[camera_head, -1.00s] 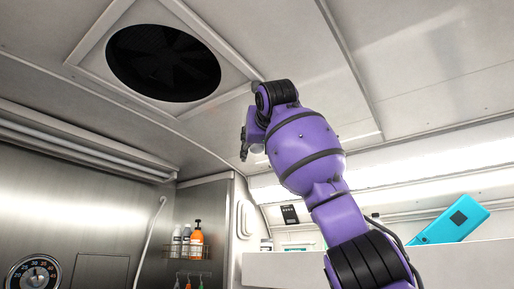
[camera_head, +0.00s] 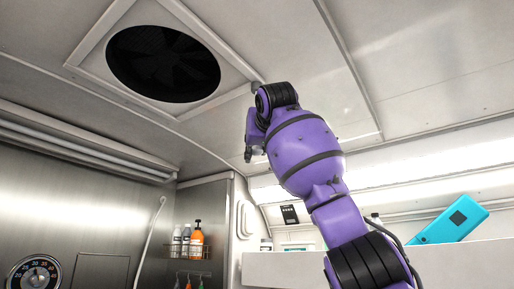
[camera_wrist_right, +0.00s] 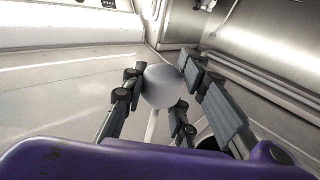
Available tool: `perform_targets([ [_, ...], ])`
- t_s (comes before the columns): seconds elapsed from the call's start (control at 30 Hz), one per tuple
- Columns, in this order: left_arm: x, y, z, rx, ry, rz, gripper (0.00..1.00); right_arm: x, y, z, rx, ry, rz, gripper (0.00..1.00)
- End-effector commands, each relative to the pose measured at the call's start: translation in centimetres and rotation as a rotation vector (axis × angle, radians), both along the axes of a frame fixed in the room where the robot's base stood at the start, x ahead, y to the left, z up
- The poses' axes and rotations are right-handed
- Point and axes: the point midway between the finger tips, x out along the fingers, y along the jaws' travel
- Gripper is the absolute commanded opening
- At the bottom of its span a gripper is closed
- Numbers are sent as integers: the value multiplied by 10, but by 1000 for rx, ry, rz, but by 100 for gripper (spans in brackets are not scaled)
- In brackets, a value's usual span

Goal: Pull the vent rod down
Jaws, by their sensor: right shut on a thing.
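The vent rod (camera_wrist_right: 152,128) shows in the right wrist view as a pale thin stem with a round white knob (camera_wrist_right: 163,88) at its end. My right gripper (camera_head: 254,152) is up near the ceiling in the head view, right of and below the round vent. Its dark fingers stand on both sides of the knob in the wrist view and are shut on it. In the head view the rod is mostly hidden behind my purple right wrist. My left gripper is not in view.
A dark round ceiling vent (camera_head: 163,64) sits in a square frame at upper left. A wire rack with bottles (camera_head: 196,240) hangs on the back wall. A blue box-like object (camera_head: 452,221) rests at the right. A dial (camera_head: 34,273) is at lower left.

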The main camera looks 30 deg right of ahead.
Motion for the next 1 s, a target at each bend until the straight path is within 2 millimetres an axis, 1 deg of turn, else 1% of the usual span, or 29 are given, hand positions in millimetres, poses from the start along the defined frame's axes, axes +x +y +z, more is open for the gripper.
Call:
perform_targets([
  [0.2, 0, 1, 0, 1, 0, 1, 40, 1, -1, -35, 0, 1, -1, 0],
  [0.33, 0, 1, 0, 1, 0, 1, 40, 0, -1, -52, 1, 1, -1, 0],
  [0.5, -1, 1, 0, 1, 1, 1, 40, -1, -1, -61, 4, 1, -2, 0],
  [0.73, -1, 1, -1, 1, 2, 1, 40, 1, -1, -63, 6, 6, -3, 0],
  [0.77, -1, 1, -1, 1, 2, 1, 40, 1, -1, -63, 5, 7, -3, 28],
  [0.8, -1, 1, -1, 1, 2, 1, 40, 1, -1, -63, 5, 8, -2, 33],
  [0.9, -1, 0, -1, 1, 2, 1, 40, 2, -1, -64, 4, 8, -2, 44],
  [1.0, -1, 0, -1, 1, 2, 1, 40, 1, -1, -63, 3, 5, -1, 44],
])
